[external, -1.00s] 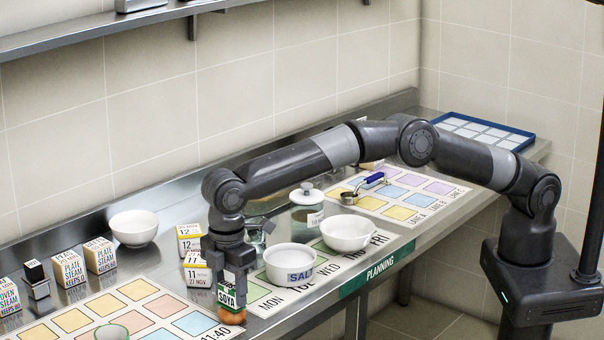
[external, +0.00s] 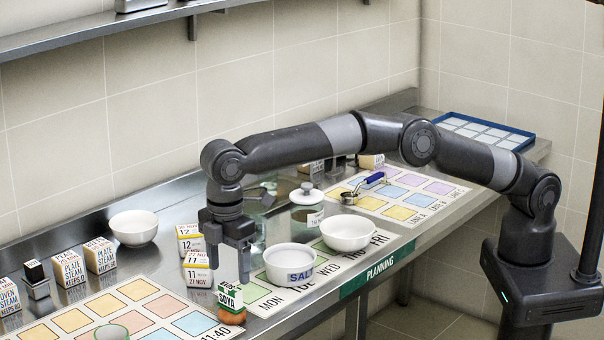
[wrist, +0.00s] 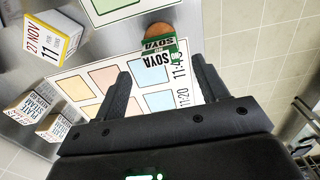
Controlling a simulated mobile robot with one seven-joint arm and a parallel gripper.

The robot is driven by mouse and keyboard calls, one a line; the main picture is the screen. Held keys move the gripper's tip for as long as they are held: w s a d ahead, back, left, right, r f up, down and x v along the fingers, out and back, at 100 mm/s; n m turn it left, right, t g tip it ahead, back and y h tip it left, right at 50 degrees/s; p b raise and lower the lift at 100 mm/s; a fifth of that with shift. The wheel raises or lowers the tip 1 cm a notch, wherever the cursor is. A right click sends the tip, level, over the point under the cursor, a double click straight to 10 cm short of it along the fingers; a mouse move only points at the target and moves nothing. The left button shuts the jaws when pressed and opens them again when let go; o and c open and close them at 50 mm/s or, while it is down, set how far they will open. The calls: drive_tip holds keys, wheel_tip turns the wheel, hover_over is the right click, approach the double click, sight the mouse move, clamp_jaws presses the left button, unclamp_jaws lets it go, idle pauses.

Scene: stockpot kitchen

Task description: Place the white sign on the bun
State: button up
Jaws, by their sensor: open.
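A white and green sign (external: 231,295) marked SOYA stands on the brown bun (external: 233,317) at the front of the counter, near the 11:40 mark. In the wrist view the sign (wrist: 158,46) lies over part of the bun (wrist: 159,29), beyond the fingertips. My gripper (external: 228,264) is open and empty, with its fingers above the sign and apart from it. Both fingers of my gripper (wrist: 160,72) show spread in the wrist view with nothing between them. The sign covers part of the bun.
The SALT bowl (external: 290,276) and another white bowl (external: 349,245) stand to the right. Date blocks (external: 199,277) stand close on the left. A glass jar with a white lid (external: 306,194) is behind. A coloured grid mat (external: 60,338) lies at front left.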

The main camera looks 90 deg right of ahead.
drive_tip(key=shift+r, duration=1.05)
drive_tip(key=s+d+r+m+t, duration=0.1)
drive_tip(key=s+d+r+m, duration=0.1)
drive_tip(key=s+d+r, duration=0.65)
drive_tip(key=s+d+r+m+t, duration=0.2)
drive_tip(key=s+d+r, duration=0.4)
drive_tip(key=s+r, duration=0.4)
drive_tip(key=s+d+r+m+t, duration=0.1)
drive_tip(key=s+d, duration=0.4)
drive_tip(key=s, duration=0.3)
drive_tip(key=s+d+m, duration=0.1)
drive_tip(key=s+d, duration=0.3)
drive_tip(key=s, duration=0.4)
drive_tip(key=s+d+f+m, duration=0.1)
drive_tip(key=s+d+f, duration=0.1)
drive_tip(key=s+f, duration=0.2)
drive_tip(key=s+d+f+m+t, duration=0.1)
drive_tip(key=s+f, duration=0.4)
drive_tip(key=s, duration=0.6)
drive_tip(key=shift+d+m+t, duration=0.3)
drive_tip(key=shift+d+m, duration=0.2)
drive_tip(key=shift+d, duration=0.1)
drive_tip(key=shift+r, duration=0.1)
